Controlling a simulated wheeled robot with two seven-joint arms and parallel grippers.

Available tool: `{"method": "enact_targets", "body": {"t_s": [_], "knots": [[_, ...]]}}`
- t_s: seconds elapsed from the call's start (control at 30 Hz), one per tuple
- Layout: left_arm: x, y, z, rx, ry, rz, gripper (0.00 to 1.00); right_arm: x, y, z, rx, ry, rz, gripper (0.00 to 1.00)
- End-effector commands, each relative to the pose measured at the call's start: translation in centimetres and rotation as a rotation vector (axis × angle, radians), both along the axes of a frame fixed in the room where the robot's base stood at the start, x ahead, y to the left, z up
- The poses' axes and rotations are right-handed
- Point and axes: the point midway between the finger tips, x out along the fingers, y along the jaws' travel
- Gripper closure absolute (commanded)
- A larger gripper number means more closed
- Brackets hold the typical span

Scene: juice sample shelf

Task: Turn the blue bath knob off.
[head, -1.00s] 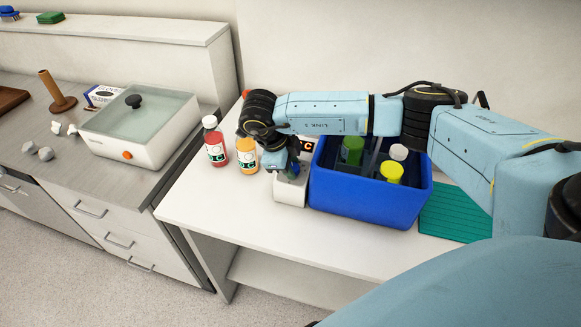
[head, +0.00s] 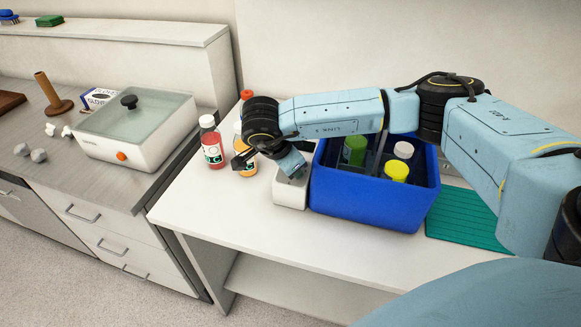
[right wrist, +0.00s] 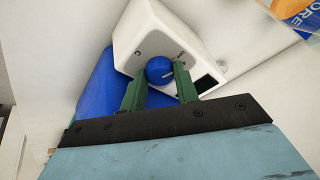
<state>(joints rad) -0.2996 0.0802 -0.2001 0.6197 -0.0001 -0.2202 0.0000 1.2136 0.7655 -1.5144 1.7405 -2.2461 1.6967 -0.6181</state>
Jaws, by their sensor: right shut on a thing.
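The blue knob (right wrist: 159,69) sits on the front of a small white bath (right wrist: 160,35) in the right wrist view. A short pale mark shows on the knob, and lettering lies on the bath to either side. My right gripper (right wrist: 159,73) has its green fingers on opposite sides of the knob and is shut on it. In the head view the white bath (head: 290,194) stands on the white table, left of the blue crate. My right wrist hides the knob and the fingertips there. My left gripper is not in view.
The blue crate (head: 366,203) holds several capped bottles. A red juice bottle (head: 211,145) and a partly hidden orange bottle (head: 246,171) stand left of the bath. A green mat (head: 465,222) lies to the right. A larger glass-lidded bath (head: 140,130) stands on the grey counter.

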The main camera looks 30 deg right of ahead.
Motion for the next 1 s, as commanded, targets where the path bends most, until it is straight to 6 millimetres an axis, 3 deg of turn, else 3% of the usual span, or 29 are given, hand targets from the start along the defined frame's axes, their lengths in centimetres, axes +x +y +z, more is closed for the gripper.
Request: {"method": "enact_targets", "body": {"t_s": [0.7,0.73,0.87,1.0], "knots": [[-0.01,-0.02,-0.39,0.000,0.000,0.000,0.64,0.03,0.09,0.11,-0.009,0.011,0.074,0.93],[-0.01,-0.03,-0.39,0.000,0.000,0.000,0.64,0.03,0.09,0.11,-0.009,0.011,0.074,0.67],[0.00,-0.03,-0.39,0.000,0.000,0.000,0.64,0.01,0.07,0.08,-0.010,0.012,0.072,0.50],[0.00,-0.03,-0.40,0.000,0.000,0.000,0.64,-0.01,0.05,0.04,-0.011,0.013,0.072,0.48]]}}
